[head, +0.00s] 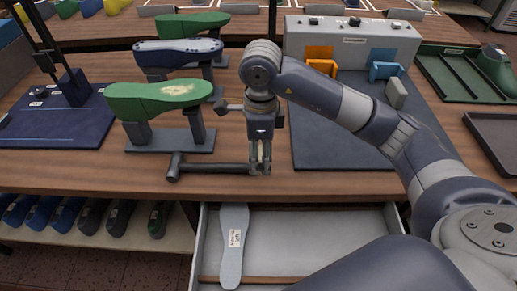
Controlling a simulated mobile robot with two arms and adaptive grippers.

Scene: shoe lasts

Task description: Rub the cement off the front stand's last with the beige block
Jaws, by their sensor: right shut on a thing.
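The front stand (170,140) holds a green last (130,101) sole up, with a pale cement patch (175,89) on its upper face. My right gripper (260,167) points down just right of this stand, near the table's front edge. It is shut on the handle end of a dark hammer-like tool (212,168), whose head lies to the left, in front of the stand. A greyish-beige block (396,94) stands on the dark mat at right, apart from my gripper. My left gripper is not in view.
Blue and green lasts (178,50) sit on stands behind. A grey panel (350,40) with orange and blue holders backs the mat (330,140). An open drawer (300,225) with a grey insole shape (233,250) lies below the table edge. Green tray (440,75) at right.

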